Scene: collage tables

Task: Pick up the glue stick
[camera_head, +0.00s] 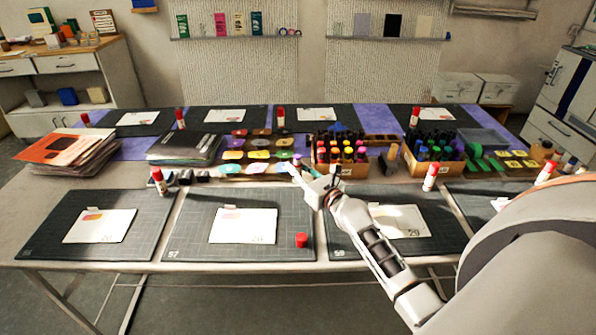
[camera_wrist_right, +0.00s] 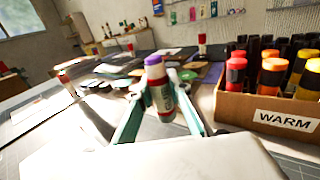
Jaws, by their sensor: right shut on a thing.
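My right gripper (camera_head: 294,171) reaches over the middle of the table, behind the front mats. In the right wrist view its teal fingers (camera_wrist_right: 160,112) are shut on a glue stick (camera_wrist_right: 163,101) with a purple cap, a little tilted. In the head view this stick is too small to make out clearly at the fingertips. Other glue sticks with red caps stand at the places, such as one at the front left (camera_head: 160,186) and one at the right (camera_head: 430,178). My left gripper is not in view.
A box of markers labelled WARM (camera_wrist_right: 285,118) stands close to the right of my right gripper; another marker box (camera_head: 428,168) is farther right. A red cap (camera_head: 301,240) lies on a front mat (camera_head: 190,240). Paper stacks (camera_head: 72,156) are at the left.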

